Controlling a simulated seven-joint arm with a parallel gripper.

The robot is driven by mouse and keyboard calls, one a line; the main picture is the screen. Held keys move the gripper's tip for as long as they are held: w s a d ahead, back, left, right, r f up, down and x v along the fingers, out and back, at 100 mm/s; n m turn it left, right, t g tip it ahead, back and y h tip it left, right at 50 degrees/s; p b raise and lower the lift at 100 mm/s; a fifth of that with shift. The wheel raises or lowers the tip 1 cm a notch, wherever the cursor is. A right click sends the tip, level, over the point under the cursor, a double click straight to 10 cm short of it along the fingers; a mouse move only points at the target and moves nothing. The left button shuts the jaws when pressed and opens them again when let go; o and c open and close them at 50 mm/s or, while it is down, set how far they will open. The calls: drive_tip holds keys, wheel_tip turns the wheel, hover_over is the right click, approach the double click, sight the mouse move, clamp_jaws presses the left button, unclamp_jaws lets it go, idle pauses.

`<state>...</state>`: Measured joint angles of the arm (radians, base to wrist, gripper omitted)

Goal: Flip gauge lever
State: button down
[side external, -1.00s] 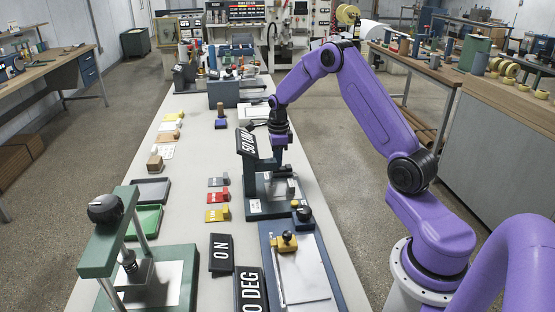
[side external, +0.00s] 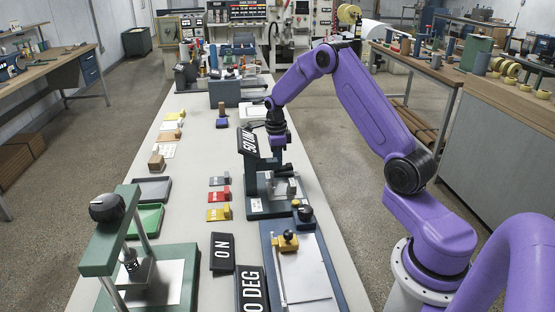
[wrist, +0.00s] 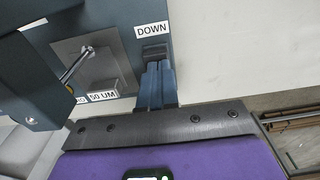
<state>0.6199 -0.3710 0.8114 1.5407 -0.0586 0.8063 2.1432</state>
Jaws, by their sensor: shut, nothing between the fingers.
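A small dark tab (wrist: 154,53) sits by the "DOWN" label (wrist: 151,29); I cannot tell whether this tab or the rod is the lever. My gripper (wrist: 155,66) is shut and empty, its tips at the tab. Contact is unclear.
Grey, red and yellow blocks (side external: 218,197) lie left of the gauge. A green press (side external: 110,262) stands front left. In the wrist view, the bench right of the panel is bare.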

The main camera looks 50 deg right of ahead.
drive_tip(key=shift+s+d+f, duration=0.15)
drive_tip(key=shift+s+d, duration=0.65)
drive_tip(key=shift+s, duration=0.05)
wheel_tip(320, 180, up, 14)
drive_tip(key=w+a, duration=0.1)
drive_tip(key=shift+r, duration=0.2)
